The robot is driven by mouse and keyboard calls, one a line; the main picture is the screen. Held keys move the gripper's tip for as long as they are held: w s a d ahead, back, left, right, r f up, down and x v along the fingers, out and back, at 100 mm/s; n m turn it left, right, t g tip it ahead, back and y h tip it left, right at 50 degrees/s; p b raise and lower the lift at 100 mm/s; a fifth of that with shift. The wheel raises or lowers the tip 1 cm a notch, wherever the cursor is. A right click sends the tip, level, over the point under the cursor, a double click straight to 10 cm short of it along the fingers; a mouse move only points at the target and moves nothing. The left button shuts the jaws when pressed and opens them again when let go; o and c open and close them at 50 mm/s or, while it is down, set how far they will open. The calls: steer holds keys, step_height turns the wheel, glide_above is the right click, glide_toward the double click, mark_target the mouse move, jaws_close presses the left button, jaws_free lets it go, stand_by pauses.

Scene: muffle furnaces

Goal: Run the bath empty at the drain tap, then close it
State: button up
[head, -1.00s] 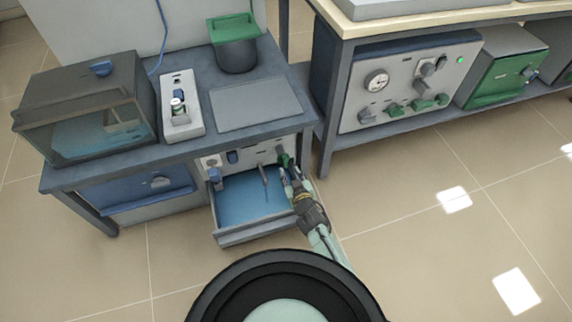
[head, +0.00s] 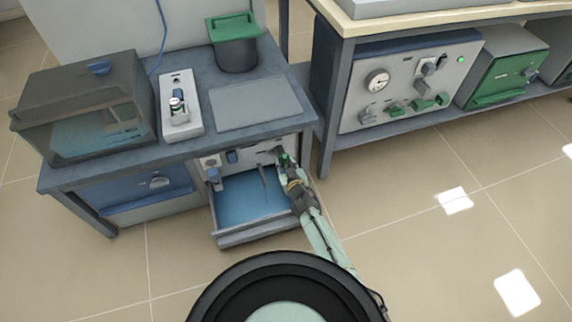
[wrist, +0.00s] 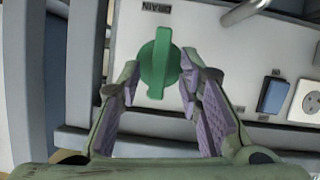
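The green drain tap handle (wrist: 158,62) sits on a white panel beneath a DRAIN label (wrist: 156,8) in the wrist view. Its long grip runs up and down there. My gripper (wrist: 157,82) is open, with one finger on each side of the handle; I cannot tell whether either finger touches it. In the head view my gripper (head: 284,168) reaches the right end of the panel under the bench and mostly hides the tap. The lidded clear bath (head: 60,134) stands on the bench at left with blue water in it.
An open drawer-like tray (head: 250,236) with a blue inside extends below the panel, left of my arm. A blue switch (wrist: 273,95) and a metal pipe (wrist: 243,12) are on the panel. A second bench (head: 326,146) stands to the right. The floor at right is clear.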

jaws_close()
stand_by(0.3)
steer(key=shift+d+m+b, duration=0.1)
steer(key=shift+m+b, duration=0.2)
steer(key=shift+b, duration=0.35)
steer(key=shift+r+m+y, duration=0.1)
steer(key=shift+m+y, duration=0.2)
steer(key=shift+o, duration=0.3)
jaws_free()
steer(key=shift+w, duration=0.1)
